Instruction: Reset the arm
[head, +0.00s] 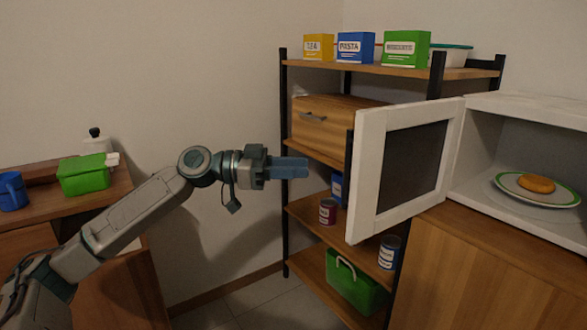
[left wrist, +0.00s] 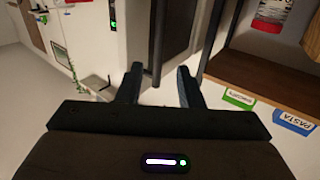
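My left arm comes in from the left in the head view and is stretched out to the right. My left gripper (head: 304,168) has blue fingers pointing right, in front of the shelf rack and left of the open microwave door (head: 405,160) in the picture. The gripper is open and empty. My right gripper shows in neither view.
A white microwave (head: 515,105) stands open at the right, with a plate (head: 550,198) holding a round orange-brown item. The rack holds boxes on top, a wooden drawer (head: 325,122), cans and a green basket (head: 353,287). A green container (head: 83,177) and blue mug (head: 12,192) stand left.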

